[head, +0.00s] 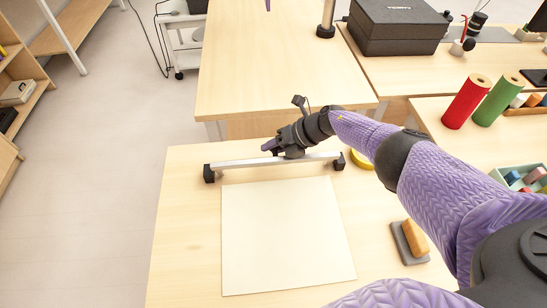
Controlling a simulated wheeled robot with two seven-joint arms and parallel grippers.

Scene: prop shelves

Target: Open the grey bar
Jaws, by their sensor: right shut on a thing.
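The grey bar (239,163) is a long, thin metal bar with a black block (209,173) at its left end and another black block (339,161) at its right end. My left gripper is not in view.
A yellow round thing (362,160) lies beside the bar's right end, partly behind my arm. A grey block with a tan top (415,237) sits to the right. Red (467,101) and green (499,100) rolls stand further right. The table left of the sheet is clear.

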